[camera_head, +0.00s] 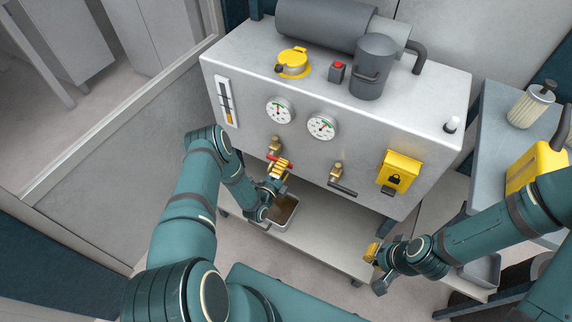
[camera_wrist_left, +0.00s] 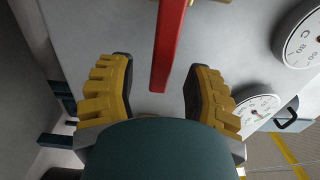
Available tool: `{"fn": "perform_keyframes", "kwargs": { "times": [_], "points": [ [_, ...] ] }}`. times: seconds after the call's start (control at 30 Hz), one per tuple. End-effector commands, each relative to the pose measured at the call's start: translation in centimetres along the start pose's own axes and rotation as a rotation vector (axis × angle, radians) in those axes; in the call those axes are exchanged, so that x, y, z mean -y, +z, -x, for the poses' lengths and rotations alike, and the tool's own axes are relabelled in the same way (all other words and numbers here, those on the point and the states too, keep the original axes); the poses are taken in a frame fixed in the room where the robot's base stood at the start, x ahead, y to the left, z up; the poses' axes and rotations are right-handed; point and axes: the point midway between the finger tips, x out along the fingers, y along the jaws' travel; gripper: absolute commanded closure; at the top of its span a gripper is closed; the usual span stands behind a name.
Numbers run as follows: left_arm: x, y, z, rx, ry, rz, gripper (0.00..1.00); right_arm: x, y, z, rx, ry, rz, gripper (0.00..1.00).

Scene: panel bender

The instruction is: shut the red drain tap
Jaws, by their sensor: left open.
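The red drain tap has a brass body (camera_head: 276,145) on the front of the grey cabinet. Its red lever (camera_head: 271,157) shows just above my left gripper (camera_head: 280,167) and is partly hidden by it. In the left wrist view the red lever (camera_wrist_left: 168,45) comes down from the top edge, and its end lies between the yellow fingers of my left gripper (camera_wrist_left: 158,92). The fingers are spread, with a gap on both sides of the lever. My right gripper (camera_head: 375,268) is away at the lower right, with its fingers apart and nothing between them.
A second brass tap with a dark lever (camera_head: 342,187) is to the right, then a yellow lock box (camera_head: 398,172). Two gauges (camera_head: 279,111) sit above. A shallow tray (camera_head: 283,212) stands on the shelf below my left gripper. A side table (camera_head: 487,125) is at right.

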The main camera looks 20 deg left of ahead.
Motion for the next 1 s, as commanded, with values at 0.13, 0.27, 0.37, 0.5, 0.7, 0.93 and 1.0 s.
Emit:
{"fn": "perform_keyframes", "kwargs": {
  "times": [0.13,0.27,0.37,0.5,0.7,0.93,1.0],
  "points": [
    [-0.1,0.0,3.1,0.0,0.004,0.001,0.5,0.0,0.0,0.0,0.0,0.0,0.0,1.0],
    [-0.1,0.0,5.8,0.001,0.004,0.0,0.5,0.0,0.0,0.0,0.0,0.0,0.0,1.0],
    [0.0,0.0,7.5,0.001,0.003,0.001,0.5,0.0,0.0,0.0,0.0,0.0,0.0,1.0],
    [0.0,0.0,9.1,0.001,0.002,0.0,0.5,0.0,0.0,0.0,0.0,0.0,0.0,1.0],
    [0.1,0.0,10.0,0.001,0.0,-0.001,0.5,0.0,0.0,0.0,0.0,0.0,0.0,1.0],
    [0.1,0.0,10.0,0.001,0.0,-0.001,0.5,0.0,0.0,0.0,0.0,0.0,0.0,1.0],
    [0.1,0.0,10.0,0.001,0.0,-0.001,0.5,0.0,0.0,0.0,0.0,0.0,0.0,1.0]
  ]
}}
